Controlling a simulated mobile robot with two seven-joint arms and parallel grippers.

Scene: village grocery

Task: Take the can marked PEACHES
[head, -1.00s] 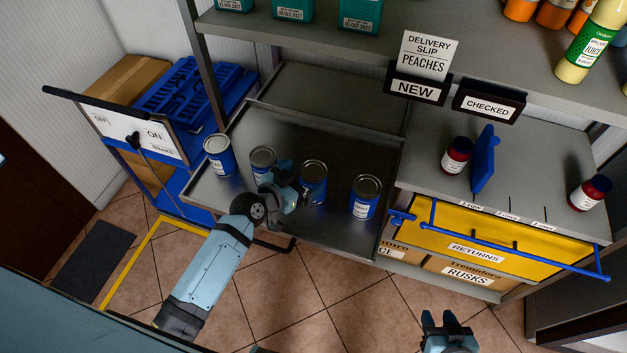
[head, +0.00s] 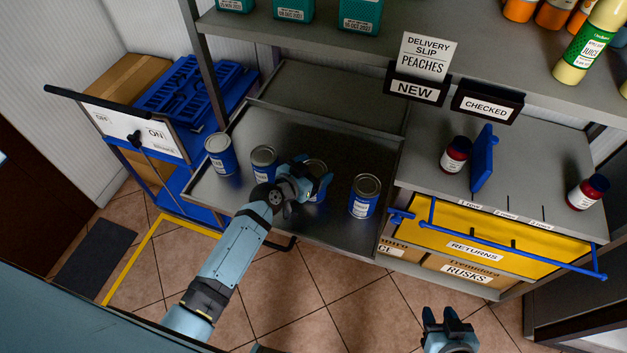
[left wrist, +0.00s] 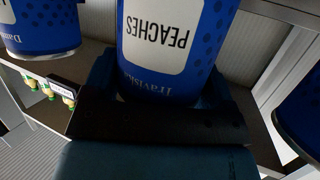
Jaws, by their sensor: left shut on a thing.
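The can marked PEACHES (left wrist: 160,40) is blue with a white label and fills the middle of the left wrist view, its lettering upside down there. In the head view this can (head: 316,167) is the third from the left on the metal tray (head: 345,150), partly hidden by my gripper. My left gripper (head: 316,186) is shut on it, with its fingers around the sides. I cannot tell whether the can's base touches the tray. My right gripper (head: 447,320) is open and empty at the bottom of the head view, over the floor.
Similar blue cans stand to the left (head: 264,164) and right (head: 364,196) of the held can, with another (head: 220,155) further left. Right of the tray is a counter with dark red jars (head: 456,154), a blue upright divider (head: 484,160) and a yellow RETURNS drawer (head: 500,240).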

